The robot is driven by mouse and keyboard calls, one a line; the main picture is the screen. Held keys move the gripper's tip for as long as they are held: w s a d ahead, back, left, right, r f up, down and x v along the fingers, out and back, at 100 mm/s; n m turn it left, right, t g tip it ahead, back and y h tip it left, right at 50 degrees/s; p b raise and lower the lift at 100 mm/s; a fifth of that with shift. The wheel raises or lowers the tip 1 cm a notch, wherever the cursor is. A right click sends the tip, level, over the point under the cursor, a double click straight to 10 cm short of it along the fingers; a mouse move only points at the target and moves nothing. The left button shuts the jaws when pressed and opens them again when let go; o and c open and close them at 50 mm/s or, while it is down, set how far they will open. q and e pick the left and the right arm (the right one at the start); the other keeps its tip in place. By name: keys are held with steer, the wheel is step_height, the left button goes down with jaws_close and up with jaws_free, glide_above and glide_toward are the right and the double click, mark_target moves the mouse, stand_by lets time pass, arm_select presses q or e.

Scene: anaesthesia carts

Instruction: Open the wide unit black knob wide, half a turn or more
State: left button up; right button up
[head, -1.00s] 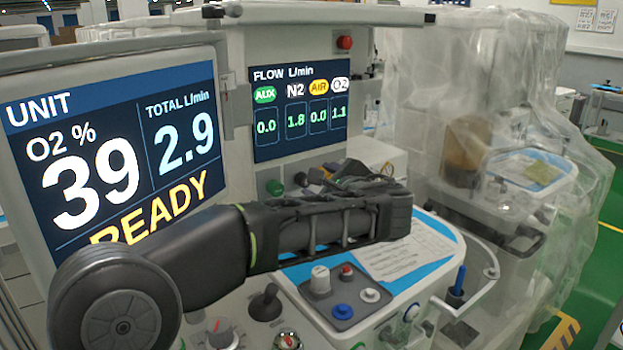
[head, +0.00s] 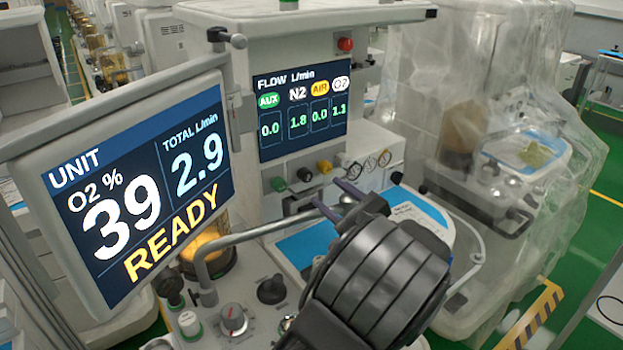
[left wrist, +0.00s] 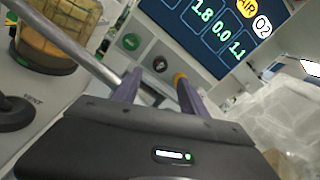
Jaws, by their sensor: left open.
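The wide unit's black knob (head: 304,174) sits below the flow display, between a green knob (head: 278,184) and a yellow knob (head: 325,167). In the left wrist view the black knob (left wrist: 160,64) shows beyond and between my fingertips, apart from them. My left gripper (head: 327,192) is open and empty, its two purple-grey fingers pointing at the knob row from in front and slightly to the right. It also shows in the left wrist view (left wrist: 158,80), where the yellow knob (left wrist: 180,78) is partly behind the right finger. My right gripper is not in view.
The flow display (head: 300,112) reads N2 1.8. A large tilted screen (head: 140,195) stands at the left. A grey metal tube (head: 245,236) runs across below the knobs. A plastic-draped cart (head: 490,130) stands to the right. Other dials (head: 233,318) are on the front worktop.

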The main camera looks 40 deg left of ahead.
mark_target(308, 178)
arm_select(q)
steer(key=shift+a, duration=0.1)
steer(key=p+x, duration=0.1)
steer(key=x, duration=0.6)
steer(key=shift+w+a, duration=0.15)
steer(key=shift+a, duration=0.15)
steer(key=shift+c, duration=0.5)
jaws_close()
